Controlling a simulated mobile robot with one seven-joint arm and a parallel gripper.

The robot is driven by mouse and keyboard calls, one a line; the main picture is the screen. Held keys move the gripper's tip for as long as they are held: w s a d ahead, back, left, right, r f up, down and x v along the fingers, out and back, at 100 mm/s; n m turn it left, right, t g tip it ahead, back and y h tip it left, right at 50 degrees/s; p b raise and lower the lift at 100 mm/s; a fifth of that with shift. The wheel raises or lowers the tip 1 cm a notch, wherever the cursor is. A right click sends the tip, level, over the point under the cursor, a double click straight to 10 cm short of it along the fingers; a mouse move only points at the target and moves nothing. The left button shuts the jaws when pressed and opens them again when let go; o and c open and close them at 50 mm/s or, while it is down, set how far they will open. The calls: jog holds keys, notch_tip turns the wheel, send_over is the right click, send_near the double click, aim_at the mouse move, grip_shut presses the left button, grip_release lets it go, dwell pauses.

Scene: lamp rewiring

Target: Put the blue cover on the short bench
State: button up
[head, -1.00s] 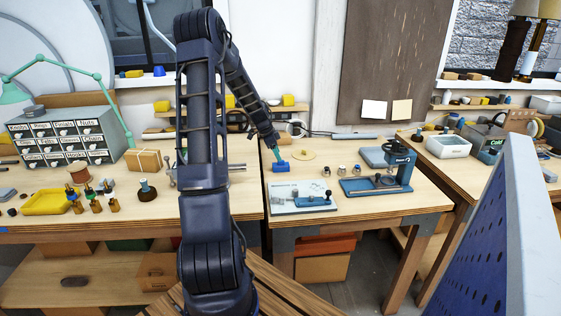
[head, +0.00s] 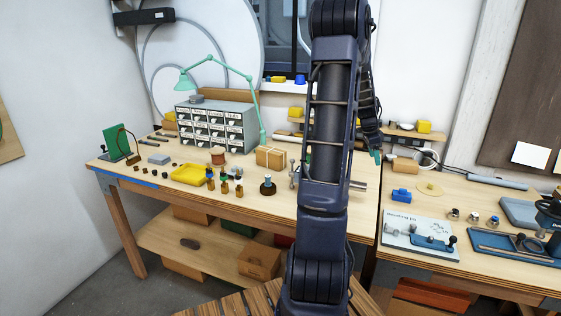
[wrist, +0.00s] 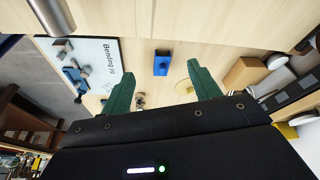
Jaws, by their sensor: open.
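The blue cover (head: 401,195) rests on the short bench (head: 388,215), near its left end, behind a white board with blue fittings. It also shows in the wrist view (wrist: 161,63), lying alone on the bare wood. My gripper (head: 377,155) is above and behind the cover in the head view, mostly hidden by my arm, with only green fingertips showing. In the wrist view my gripper (wrist: 160,74) has its green fingers spread wide. They are open and empty, apart from the cover, which appears beyond them between the tips.
A round tan disc (head: 429,188) lies right of the cover. The white bending board (head: 418,237), small fittings and a blue press (head: 510,245) stand nearby. The long bench at left holds a drawer cabinet (head: 218,128), a yellow tray (head: 188,174) and a box (head: 270,157).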

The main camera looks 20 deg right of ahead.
jog(key=a+r+n+t, duration=0.1)
jog(key=a+r+n, duration=0.3)
jog(key=a, duration=0.5)
jog(key=w+a+r+n+t+y, duration=0.1)
jog(key=a+r+n, duration=0.25)
jog(key=a, duration=0.55)
jog(key=a+r+n+t, duration=0.2)
jog(key=a+r+n, duration=0.15)
jog(key=a, duration=0.55)
jog(key=s+a+r+n+t+y, duration=0.1)
jog(key=s+a+n, duration=0.5)
jog(key=a, duration=0.5)
jog(key=s+a+r+n+t+y, duration=0.1)
jog(key=s+a+n, duration=0.5)
jog(key=a, duration=0.5)
jog(key=shift+s+a+r, duration=0.15)
jog(key=shift+s+a, duration=0.05)
jog(key=shift+s, duration=0.8)
